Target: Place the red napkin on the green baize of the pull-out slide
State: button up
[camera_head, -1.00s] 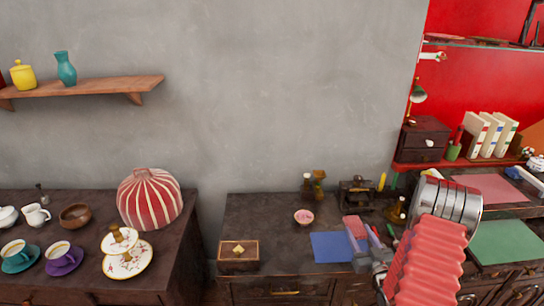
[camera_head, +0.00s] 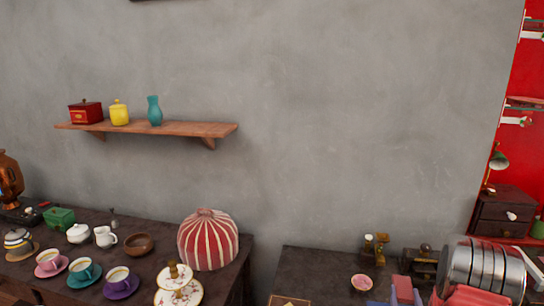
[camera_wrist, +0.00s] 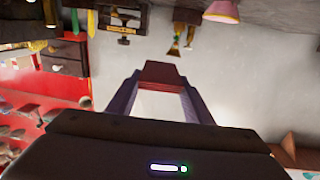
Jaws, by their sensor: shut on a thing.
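My gripper (camera_head: 405,294) is at the bottom edge of the head view, right of centre. It is shut on the folded red napkin (camera_head: 402,286), which shows between its fingertips. In the wrist view, my gripper (camera_wrist: 162,82) points away from the camera, with the red napkin (camera_wrist: 163,72) held across its fingertips. The napkin is in the air and nothing is seen under it in that view. The pull-out slide and its green baize are in neither view now.
A wall shelf (camera_head: 170,129) hangs above. A dark drawer box (camera_head: 503,212) stands at right.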

jog(key=w+a+r+n+y, duration=0.1)
jog(key=w+a+r+y, duration=0.1)
jog(key=a, duration=0.8)
jog(key=w+a+r+n+y, duration=0.1)
jog(key=a+r, duration=0.4)
jog(key=a, duration=0.6)
jog(key=w+a+r+n+t+y, duration=0.1)
jog(key=w+a, duration=0.4)
jog(key=a, duration=0.6)
notch_tip(320, 180, up, 3)
jog(key=shift+f+n+y, duration=0.1)
jog(key=shift+n+y, duration=0.5)
jog(key=shift+y, duration=0.6)
jog(key=shift+d, duration=0.15)
